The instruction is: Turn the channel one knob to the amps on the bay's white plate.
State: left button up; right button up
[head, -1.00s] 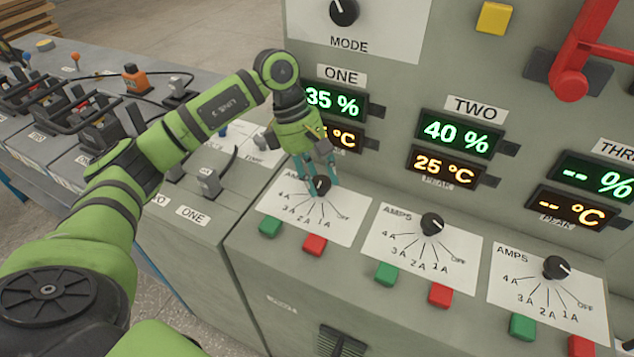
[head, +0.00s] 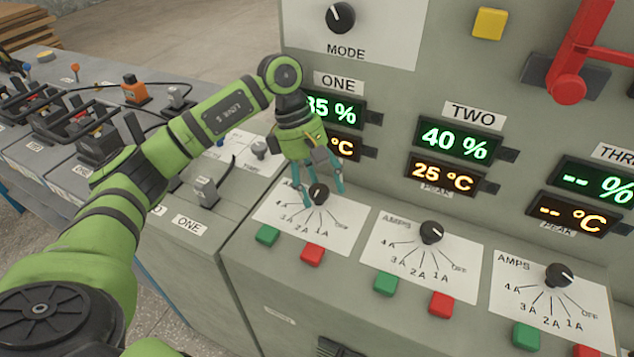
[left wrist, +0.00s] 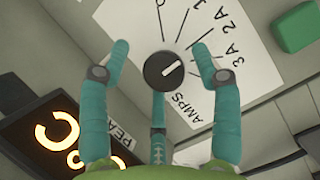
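The channel one knob (head: 319,193) is a round black dial on a white AMPS plate (head: 345,212), under the ONE display of 35 % in the head view. My left gripper (head: 323,197) reaches down over it, with teal fingers spread around it. In the left wrist view the knob (left wrist: 163,70) sits between the open fingers of that gripper (left wrist: 161,50), with gaps on both sides. Its white mark points right, slightly up, toward a finger that hides the label there. The 2 A and 3 A labels show beyond. My right gripper is not in view.
A green button (head: 267,236) and a red button (head: 312,254) sit just below the plate. The channel two knob (head: 432,232) and channel three knob (head: 559,275) stand to the right on like plates. The display panel rises close behind the gripper.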

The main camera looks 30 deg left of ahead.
pick_arm(q)
jog(key=shift+a, duration=0.1)
jog(key=shift+w+a+r, duration=0.1)
jog(key=shift+a+r, duration=0.15)
jog(key=shift+r, duration=0.15)
jog(key=v, duration=1.1)
jog(key=shift+d, duration=0.2)
